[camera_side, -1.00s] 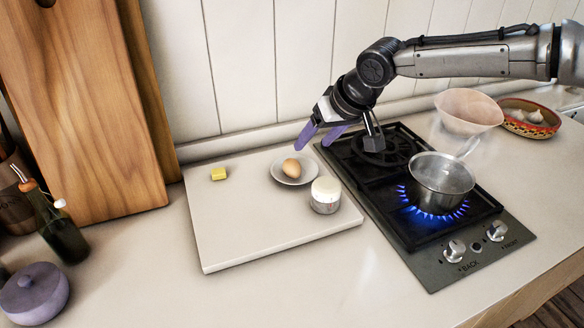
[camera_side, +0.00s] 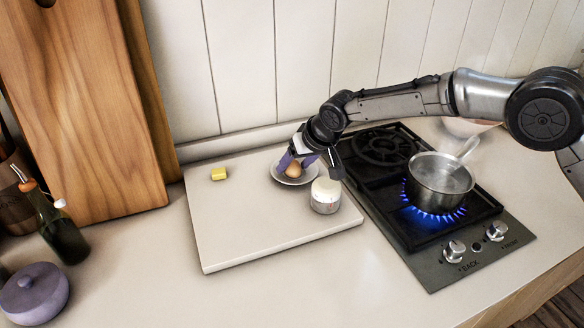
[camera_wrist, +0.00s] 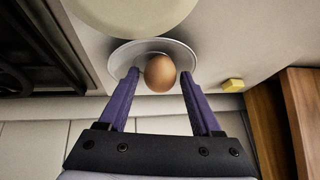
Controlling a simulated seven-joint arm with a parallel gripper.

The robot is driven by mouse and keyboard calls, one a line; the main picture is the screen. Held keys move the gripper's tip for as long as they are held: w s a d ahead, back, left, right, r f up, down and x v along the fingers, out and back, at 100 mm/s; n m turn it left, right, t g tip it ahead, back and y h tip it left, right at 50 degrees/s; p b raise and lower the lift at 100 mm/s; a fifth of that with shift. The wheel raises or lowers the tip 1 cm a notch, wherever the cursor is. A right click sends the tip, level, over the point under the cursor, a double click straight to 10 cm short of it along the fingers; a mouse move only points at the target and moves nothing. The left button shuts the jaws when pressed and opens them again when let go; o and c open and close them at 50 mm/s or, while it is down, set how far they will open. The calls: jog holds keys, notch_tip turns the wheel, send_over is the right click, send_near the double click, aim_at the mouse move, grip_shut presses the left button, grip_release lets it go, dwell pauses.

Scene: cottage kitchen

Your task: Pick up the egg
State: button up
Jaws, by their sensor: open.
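The brown egg (camera_side: 293,169) lies on a small white saucer (camera_side: 284,180) at the back right of the white board. My gripper (camera_side: 297,161) is open and low at the saucer, its purple fingers on either side of the egg. In the wrist view the egg (camera_wrist: 160,73) sits between the two fingertips (camera_wrist: 160,76), with a visible gap on each side. The saucer's rim (camera_wrist: 119,66) shows around it. In the side view the fingers partly hide the egg's edges and the saucer's back.
A white-lidded jar (camera_side: 325,196) stands close beside the saucer. A yellow block (camera_side: 219,174) lies at the board's back left. To the right, a pot (camera_side: 441,183) sits over a lit blue flame on the black hob (camera_side: 384,207). The front of the board (camera_side: 262,240) is clear.

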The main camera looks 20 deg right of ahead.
jog(key=shift+f, duration=0.1)
jog(key=c, duration=0.6)
